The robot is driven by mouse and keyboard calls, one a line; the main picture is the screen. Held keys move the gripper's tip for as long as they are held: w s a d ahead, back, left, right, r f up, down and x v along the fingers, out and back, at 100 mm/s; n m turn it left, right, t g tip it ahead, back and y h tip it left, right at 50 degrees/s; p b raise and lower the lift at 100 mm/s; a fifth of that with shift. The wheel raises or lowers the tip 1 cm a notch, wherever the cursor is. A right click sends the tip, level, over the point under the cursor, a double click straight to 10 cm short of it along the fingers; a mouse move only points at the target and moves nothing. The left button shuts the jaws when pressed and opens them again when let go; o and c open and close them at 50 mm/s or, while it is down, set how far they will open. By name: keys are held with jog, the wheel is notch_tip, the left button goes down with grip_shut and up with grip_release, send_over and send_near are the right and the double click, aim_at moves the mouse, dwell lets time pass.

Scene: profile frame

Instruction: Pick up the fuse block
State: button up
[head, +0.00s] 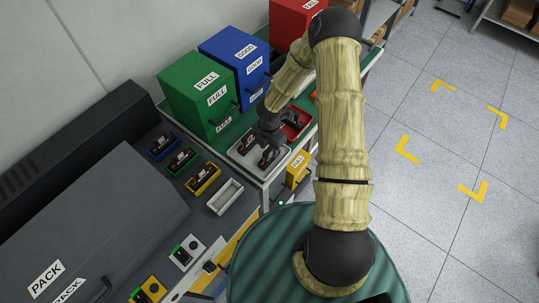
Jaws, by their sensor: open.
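A pale tray (238,158) lies at the front of the green-topped table, with small dark items with brownish parts in it. One dark item (249,144) shows at its left, beside my gripper. They look like fuse blocks, but are too small to tell for sure. My gripper (268,153) is open and points down over this tray. Its dark fingers blend with the dark items below, so I cannot tell whether they touch or surround one. My arm comes from the right and hides part of the table.
A red tray (301,116) lies just behind. Green (193,98), blue (229,50) and red (291,22) cabinets stand along the back. On the grey bench, blue, green and yellow (203,191) trays hold similar items; a white tray (225,205) looks empty. Floor at right is clear.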

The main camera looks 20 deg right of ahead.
jog(key=shift+f, duration=1.55)
jog(key=c, duration=0.8)
